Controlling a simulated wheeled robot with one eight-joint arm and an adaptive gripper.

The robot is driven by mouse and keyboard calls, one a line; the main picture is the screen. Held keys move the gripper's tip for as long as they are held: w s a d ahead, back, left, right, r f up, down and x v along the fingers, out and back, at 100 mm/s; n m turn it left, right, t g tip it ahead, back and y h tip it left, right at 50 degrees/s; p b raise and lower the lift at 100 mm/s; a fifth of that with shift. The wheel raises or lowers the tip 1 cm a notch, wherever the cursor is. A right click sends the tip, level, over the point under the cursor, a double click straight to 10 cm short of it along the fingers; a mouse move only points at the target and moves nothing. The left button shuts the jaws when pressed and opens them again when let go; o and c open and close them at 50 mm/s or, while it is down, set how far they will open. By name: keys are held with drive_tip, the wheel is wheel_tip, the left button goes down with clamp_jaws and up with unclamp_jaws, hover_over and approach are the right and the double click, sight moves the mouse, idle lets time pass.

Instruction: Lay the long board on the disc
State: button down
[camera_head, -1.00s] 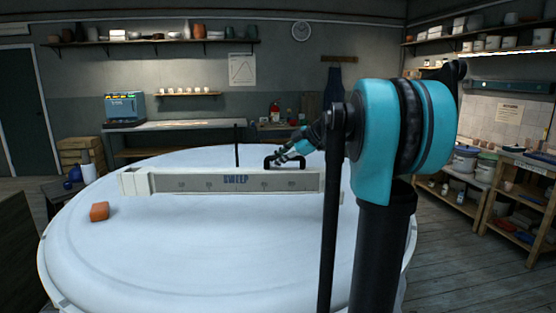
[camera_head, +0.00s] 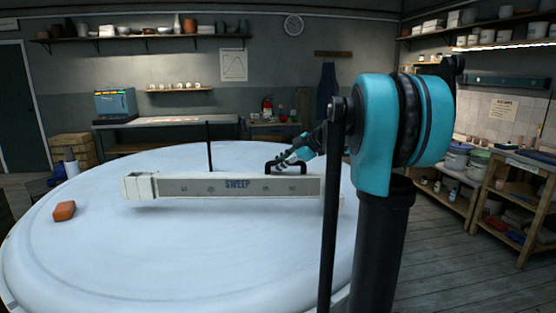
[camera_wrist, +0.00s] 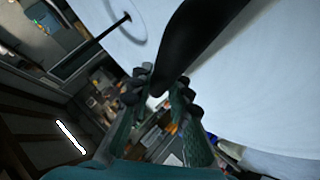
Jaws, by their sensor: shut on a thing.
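The long board (camera_head: 200,188), pale with a grey face marked SWEEP, is level over the big white disc (camera_head: 150,260). A shadow shows below its left end; I cannot tell how large the gap is. A thin dark pin (camera_head: 209,145) stands up from the disc behind the board. My gripper (camera_head: 283,159) is shut on the black handle (camera_head: 300,166) on the board's top, right of its middle. In the wrist view the fingers (camera_wrist: 165,92) close around the dark handle (camera_wrist: 200,35), with the disc (camera_wrist: 265,85) beyond.
An orange block (camera_head: 64,210) lies on the disc's left part. A workbench (camera_head: 165,130) stands behind the disc. Shelves with tubs (camera_head: 459,157) stand on the right, with bare floor in front of them.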

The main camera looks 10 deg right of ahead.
sight(279, 178)
drive_tip(key=shift+f, duration=2.7)
drive_tip(key=shift+f, duration=0.25)
drive_tip(key=c, duration=1.3)
unclamp_jaws()
drive_tip(key=shift+c, duration=0.2)
drive_tip(key=v, duration=1.2)
